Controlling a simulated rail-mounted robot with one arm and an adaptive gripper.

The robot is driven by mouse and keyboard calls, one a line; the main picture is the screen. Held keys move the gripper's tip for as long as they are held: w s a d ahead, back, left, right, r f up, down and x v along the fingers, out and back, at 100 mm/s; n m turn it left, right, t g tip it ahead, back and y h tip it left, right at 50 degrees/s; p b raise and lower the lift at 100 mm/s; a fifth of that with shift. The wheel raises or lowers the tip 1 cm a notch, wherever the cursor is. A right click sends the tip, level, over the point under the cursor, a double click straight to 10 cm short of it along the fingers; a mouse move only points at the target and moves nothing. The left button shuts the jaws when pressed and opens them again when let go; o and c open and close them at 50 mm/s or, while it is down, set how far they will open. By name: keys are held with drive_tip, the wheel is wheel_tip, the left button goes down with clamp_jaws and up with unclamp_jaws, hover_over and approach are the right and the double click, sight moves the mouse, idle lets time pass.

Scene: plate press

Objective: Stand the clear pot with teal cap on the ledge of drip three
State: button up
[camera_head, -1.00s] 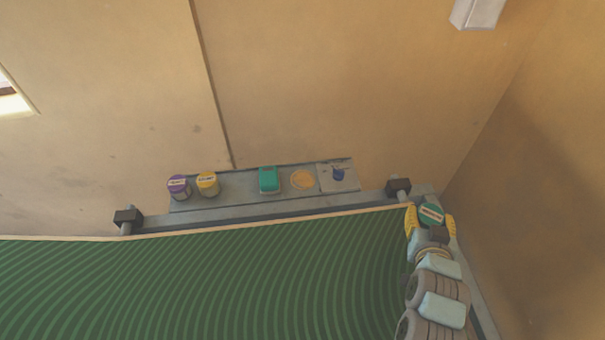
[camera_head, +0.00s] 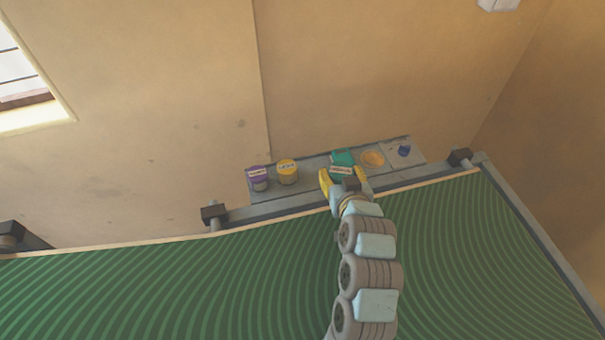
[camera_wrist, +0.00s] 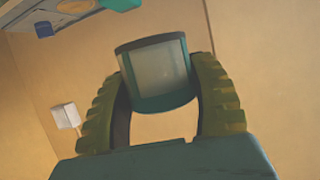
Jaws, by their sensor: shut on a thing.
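My gripper (camera_head: 343,180) has yellow fingers and is shut on the clear pot with teal cap (camera_head: 341,171). In the wrist view the pot (camera_wrist: 158,72) sits between the two ribbed fingers of my gripper (camera_wrist: 158,85), its grey clear wall and teal bands showing. In the head view the held pot is in front of the grey ledge (camera_head: 316,181), overlapping a teal block (camera_head: 342,156) on it. I cannot tell its height above the ledge. No marking for drip three can be read.
On the ledge stand a purple-capped pot (camera_head: 258,178) and a yellow-capped pot (camera_head: 287,171) at left, with an orange disc (camera_head: 372,158) and a small blue item (camera_head: 404,151) at right. Dark brackets (camera_head: 214,215) flank it. The green striped surface (camera_head: 170,285) lies in front.

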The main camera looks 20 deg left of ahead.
drive_tip(key=s+a+x, duration=0.1)
drive_tip(key=a+x, duration=0.1)
drive_tip(key=x, duration=0.9)
drive_tip(key=p, duration=0.1)
hover_over(315, 172)
drive_tip(key=f, duration=0.4)
drive_tip(key=shift+s+d+f, duration=0.1)
drive_tip(key=shift+s+d, duration=0.15)
drive_tip(key=shift+s, duration=0.1)
drive_tip(key=shift+w+a+f, duration=0.3)
drive_tip(key=shift+w+f, duration=0.1)
drive_tip(key=shift+f, duration=0.2)
wheel_tip(315, 172, down, 3)
drive_tip(key=shift+f, duration=0.1)
drive_tip(key=shift+f, duration=0.15)
drive_tip(key=o, duration=1)
drive_tip(key=shift+c, duration=0.2)
